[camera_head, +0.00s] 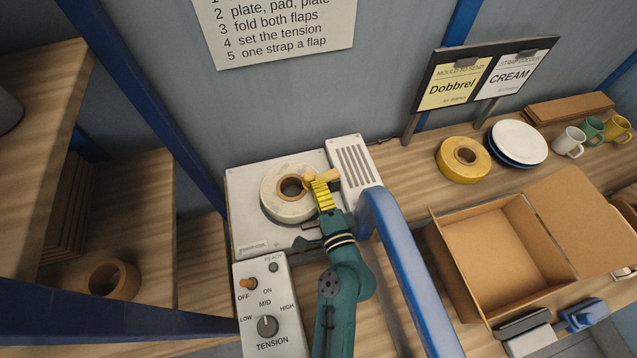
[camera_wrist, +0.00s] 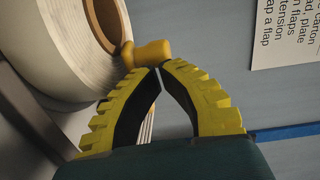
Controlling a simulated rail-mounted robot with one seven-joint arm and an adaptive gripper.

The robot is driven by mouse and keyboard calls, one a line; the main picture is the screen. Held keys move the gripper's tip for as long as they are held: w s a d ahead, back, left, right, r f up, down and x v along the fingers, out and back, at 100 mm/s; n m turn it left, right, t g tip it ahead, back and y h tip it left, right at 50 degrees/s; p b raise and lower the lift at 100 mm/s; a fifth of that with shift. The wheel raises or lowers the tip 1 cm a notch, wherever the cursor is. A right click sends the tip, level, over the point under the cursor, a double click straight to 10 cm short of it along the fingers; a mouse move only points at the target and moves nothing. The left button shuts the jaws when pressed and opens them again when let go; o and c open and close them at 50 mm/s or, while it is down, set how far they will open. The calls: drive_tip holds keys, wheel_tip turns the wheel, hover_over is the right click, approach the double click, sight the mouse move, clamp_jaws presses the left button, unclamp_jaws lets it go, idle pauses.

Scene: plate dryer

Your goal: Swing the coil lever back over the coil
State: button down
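The cream strap coil (camera_head: 272,208) lies flat on the pale machine top, with a tan core in its middle; it also fills the upper left of the wrist view (camera_wrist: 50,50). The coil lever (camera_head: 328,175) is a short, tan-yellow piece at the coil's right edge. Its rounded knob shows in the wrist view (camera_wrist: 152,53). My gripper (camera_head: 317,183) has yellow ribbed fingers and is at the lever. In the wrist view the fingertips (camera_wrist: 159,68) meet almost fully, with the knob just beyond them. Nothing shows between them; whether they touch the knob I cannot tell.
A white vented box (camera_head: 352,162) stands right of the coil. The tension control panel (camera_head: 265,310) is in front. A blue arch (camera_head: 408,270) rises close to my arm's right. An open carton (camera_head: 490,250), plates (camera_head: 519,140) and a yellow coil (camera_head: 450,167) are further right.

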drive_tip(key=c, duration=1.8)
unclamp_jaws()
drive_tip(key=v, duration=0.2)
drive_tip(key=a+v, duration=0.1)
drive_tip(key=v, duration=0.5)
drive_tip(key=shift+s+a+f, duration=0.1)
drive_tip(key=shift+s, duration=0.6)
clamp_jaws()
drive_tip(key=s+m+p, duration=0.3)
drive_tip(key=s+m, duration=0.1)
drive_tip(key=m, duration=1.5)
drive_tip(key=x, duration=0.8)
drive_tip(key=d+x, duration=0.1)
drive_tip(key=x, duration=0.4)
drive_tip(key=shift+w+a, duration=0.1)
drive_tip(key=shift+w, duration=0.15)
